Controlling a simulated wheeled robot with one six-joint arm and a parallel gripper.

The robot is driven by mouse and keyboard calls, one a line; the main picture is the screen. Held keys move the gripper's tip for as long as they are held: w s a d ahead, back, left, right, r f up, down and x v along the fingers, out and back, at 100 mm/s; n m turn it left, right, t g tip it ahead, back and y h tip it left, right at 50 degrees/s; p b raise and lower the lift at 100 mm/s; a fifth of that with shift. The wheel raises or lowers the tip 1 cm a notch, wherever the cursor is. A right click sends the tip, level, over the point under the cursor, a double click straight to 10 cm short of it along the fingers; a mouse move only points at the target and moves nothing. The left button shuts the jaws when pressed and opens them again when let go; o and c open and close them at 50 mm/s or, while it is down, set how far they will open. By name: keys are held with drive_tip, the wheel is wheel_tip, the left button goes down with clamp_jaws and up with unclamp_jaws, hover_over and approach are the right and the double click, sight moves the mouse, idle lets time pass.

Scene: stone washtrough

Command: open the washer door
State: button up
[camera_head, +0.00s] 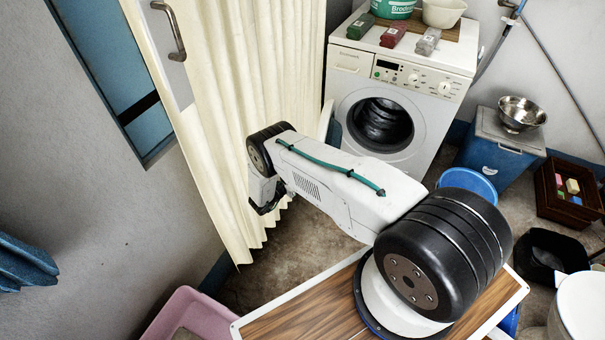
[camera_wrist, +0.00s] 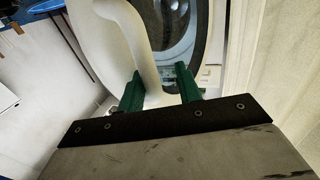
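The white washer (camera_head: 400,85) stands at the back, its round opening (camera_head: 380,122) showing a dark interior. The washer door (camera_head: 328,120) appears as a thin whitish edge standing out left of the opening, partly hidden by my arm. My gripper (camera_head: 267,200) is at the arm's far end, left of the door, its fingers hard to make out there. In the wrist view, my gripper's two green fingers (camera_wrist: 160,88) are apart, with a white curved handle (camera_wrist: 130,35) reaching between them. A gap shows by the right finger; contact on the left cannot be told. The door's round glass (camera_wrist: 182,25) lies behind.
A cream curtain (camera_head: 265,60) hangs close behind my gripper. A wood-topped table (camera_head: 315,310) is in front, with a pink tub (camera_head: 185,310) beside it. A blue bin (camera_head: 490,155) carrying a metal bowl (camera_head: 522,113) stands right of the washer. Some floor (camera_head: 290,250) is clear.

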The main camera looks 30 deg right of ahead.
drive_tip(key=shift+a, duration=0.15)
drive_tip(key=shift+r, duration=0.6)
wheel_tip(320, 180, up, 2)
drive_tip(key=shift+s, duration=0.1)
drive_tip(key=s+a+r, duration=0.1)
drive_tip(key=s+a, duration=0.2)
drive_tip(key=s, duration=1.2)
drive_tip(key=shift+s+r, duration=0.3)
drive_tip(key=shift+r, duration=0.1)
drive_tip(key=shift+c, duration=0.3)
